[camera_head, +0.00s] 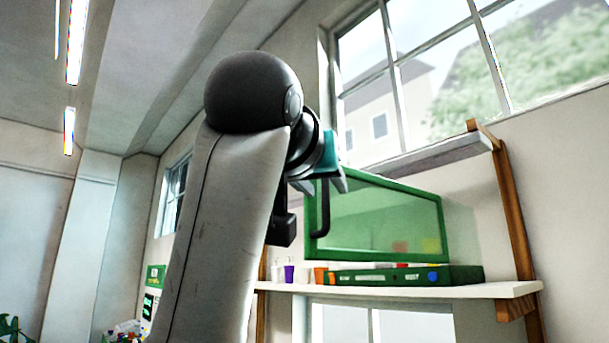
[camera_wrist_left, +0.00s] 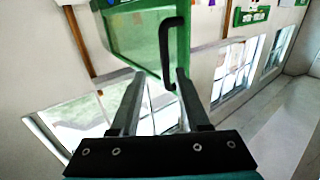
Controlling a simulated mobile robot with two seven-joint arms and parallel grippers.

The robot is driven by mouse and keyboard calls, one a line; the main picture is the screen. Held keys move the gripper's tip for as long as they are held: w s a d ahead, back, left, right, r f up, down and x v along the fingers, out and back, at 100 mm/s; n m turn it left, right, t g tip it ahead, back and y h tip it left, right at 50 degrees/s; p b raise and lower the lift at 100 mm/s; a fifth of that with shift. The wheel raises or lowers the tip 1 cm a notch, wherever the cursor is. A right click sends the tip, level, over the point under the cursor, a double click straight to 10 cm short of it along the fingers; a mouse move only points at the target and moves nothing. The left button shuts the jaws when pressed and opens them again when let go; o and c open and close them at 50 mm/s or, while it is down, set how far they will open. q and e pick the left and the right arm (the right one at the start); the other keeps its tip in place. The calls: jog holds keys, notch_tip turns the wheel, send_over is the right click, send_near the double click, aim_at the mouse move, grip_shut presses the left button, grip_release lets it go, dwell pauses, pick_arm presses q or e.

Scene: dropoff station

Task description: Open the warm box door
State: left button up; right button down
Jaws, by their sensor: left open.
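The warm box stands on a white wall shelf, with a green-framed see-through door (camera_head: 385,215) above a green base (camera_head: 410,276). In the left wrist view the open, empty fingers (camera_wrist_left: 160,73) point toward the door (camera_wrist_left: 143,40). The handle (camera_wrist_left: 164,50) shows beyond them, its lower end near the right fingertip; contact cannot be told.
The shelf (camera_head: 510,290) holds small cups, including a purple one (camera_head: 289,273) and an orange one (camera_head: 320,275), left of the box base. A higher shelf (camera_head: 440,155) with a wooden bracket (camera_head: 515,220) is above right. Windows (camera_head: 420,70) fill the wall behind.

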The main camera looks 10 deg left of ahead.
pick_arm(q)
jog(key=s+a+b, duration=0.1)
jog(key=s+b, duration=0.6)
jog(key=s, duration=0.3)
jog(key=shift+a, duration=0.35)
jog(key=shift+s, duration=0.1)
